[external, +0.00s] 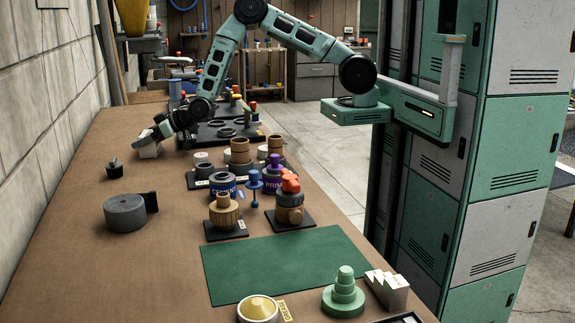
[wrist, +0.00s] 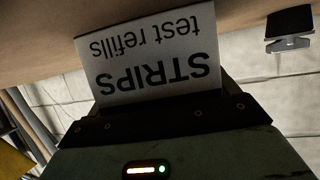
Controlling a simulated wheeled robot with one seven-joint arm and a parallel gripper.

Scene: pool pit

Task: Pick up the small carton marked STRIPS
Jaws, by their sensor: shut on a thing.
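The small carton marked STRIPS fills the middle of the wrist view (wrist: 150,55); it is pale grey-white, with "STRIPS test refills" reading upside down. My gripper (wrist: 155,100) is shut on it, with the dark jaws across the carton's near end. In the external view the carton (external: 149,150) shows as a small pale block under my gripper (external: 150,137) at the left side of the bench. I cannot tell whether the carton touches the bench top.
A small dark stand (external: 114,168) and a grey cylinder (external: 125,213) are on the bench near my gripper. Several fittings and cans stand to the right, around the blue cement can (external: 222,185). A green mat (external: 285,263) lies nearer. The bench's left-middle is mostly clear.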

